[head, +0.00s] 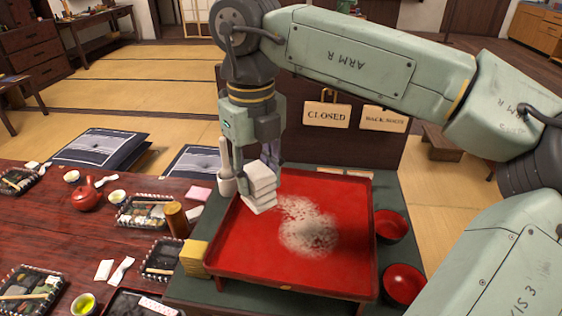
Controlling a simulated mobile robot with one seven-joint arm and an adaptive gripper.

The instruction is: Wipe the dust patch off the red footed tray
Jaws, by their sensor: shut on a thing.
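The red footed tray (249,255) stands on a dark green surface. A pale, speckled dust patch (310,233) lies on the tray, around its middle and reaching up toward the upper left. My gripper (257,190) is above the tray's upper left part, shut on a folded white cloth (260,196). The cloth is left of the dust patch's upper end. I cannot tell whether the cloth touches the tray. The fingertips are partly hidden by the cloth.
Red bowls (391,226) stand right of the tray. Two signs (327,116) hang on the dark panel behind. The reddish table at left holds several lunch trays.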

